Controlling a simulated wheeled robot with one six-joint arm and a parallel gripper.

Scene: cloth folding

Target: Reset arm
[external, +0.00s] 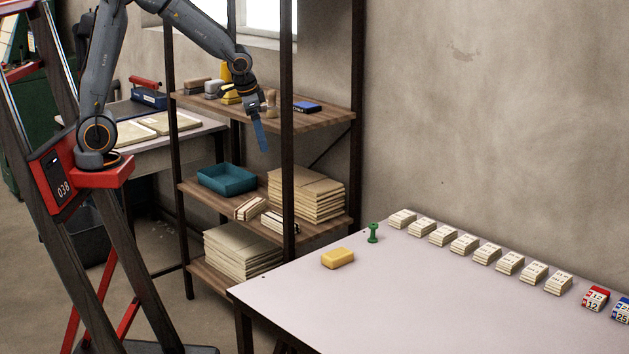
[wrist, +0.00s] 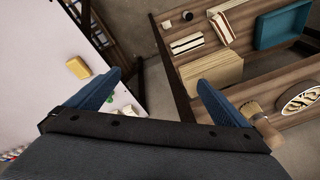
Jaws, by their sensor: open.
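My gripper (external: 258,128) hangs from my raised arm in front of the upper part of the shelf unit, pointing down. In the wrist view its two blue fingers (wrist: 158,90) are spread wide apart with nothing between them. My grey arm bends up from a red mount at the left of the external view. No cloth shows in either view.
The shelf unit (external: 320,115) holds a teal tray (external: 226,180), stacks of paper (external: 305,194) and small items. A white table (external: 400,295) at the right carries a yellow block (external: 338,258), a green peg (external: 373,233) and a row of small card stacks (external: 464,244). Its front is clear.

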